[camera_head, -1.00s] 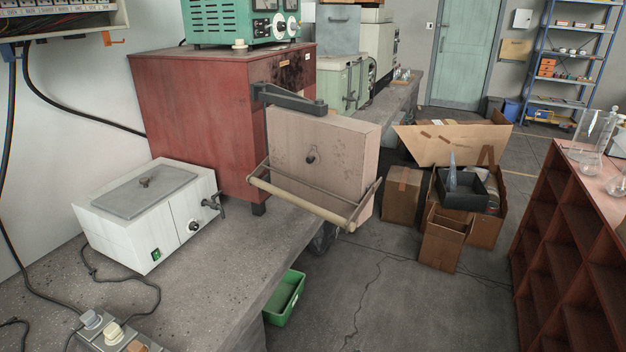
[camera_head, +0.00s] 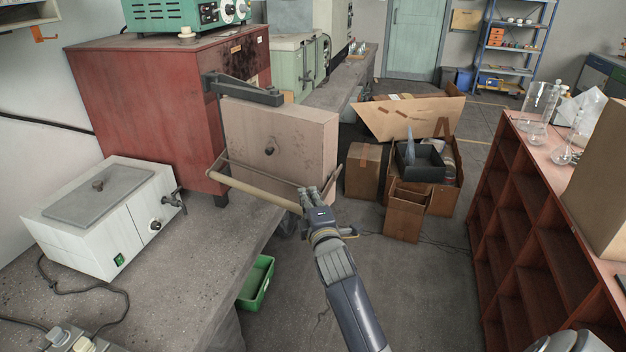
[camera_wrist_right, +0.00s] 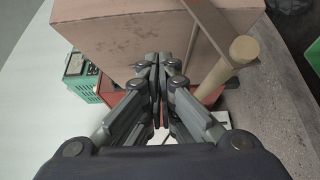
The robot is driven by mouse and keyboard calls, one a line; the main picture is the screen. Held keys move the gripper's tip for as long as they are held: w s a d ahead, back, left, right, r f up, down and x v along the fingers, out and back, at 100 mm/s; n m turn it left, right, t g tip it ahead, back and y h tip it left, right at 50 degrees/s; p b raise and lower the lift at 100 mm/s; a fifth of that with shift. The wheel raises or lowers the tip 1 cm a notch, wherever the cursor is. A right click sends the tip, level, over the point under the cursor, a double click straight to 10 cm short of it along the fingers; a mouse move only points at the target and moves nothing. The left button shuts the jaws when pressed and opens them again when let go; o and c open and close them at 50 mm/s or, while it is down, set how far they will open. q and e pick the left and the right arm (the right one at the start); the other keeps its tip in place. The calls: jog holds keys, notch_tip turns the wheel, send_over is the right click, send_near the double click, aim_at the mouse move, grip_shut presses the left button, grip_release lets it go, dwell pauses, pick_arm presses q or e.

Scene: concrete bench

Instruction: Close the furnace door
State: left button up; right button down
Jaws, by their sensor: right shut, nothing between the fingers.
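The red furnace (camera_head: 150,95) stands on the bench at the left. Its thick beige door (camera_head: 285,140) hangs open on a dark hinge arm (camera_head: 245,92), out past the bench edge. A pale handle bar (camera_head: 262,190) on thin metal brackets runs across the door's front. My right gripper (camera_head: 318,192) is shut and empty, at the right end of the bar. In the right wrist view the shut fingertips (camera_wrist_right: 158,62) lie against the view of the door block (camera_wrist_right: 125,35), with the bar's end (camera_wrist_right: 243,48) to their right. I cannot tell whether they touch. My left gripper is out of view.
A white water bath (camera_head: 105,210) sits on the bench in front of the furnace. A green bin (camera_head: 257,283) is below the bench edge. Cardboard boxes (camera_head: 405,215) stand on the floor behind. A red shelf unit (camera_head: 530,200) with glassware is at the right. Open floor lies between.

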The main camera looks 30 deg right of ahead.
aim_at(310, 171)
jog(key=shift+w+d+p, duration=0.85)
jog(key=shift+w+d, duration=1.5)
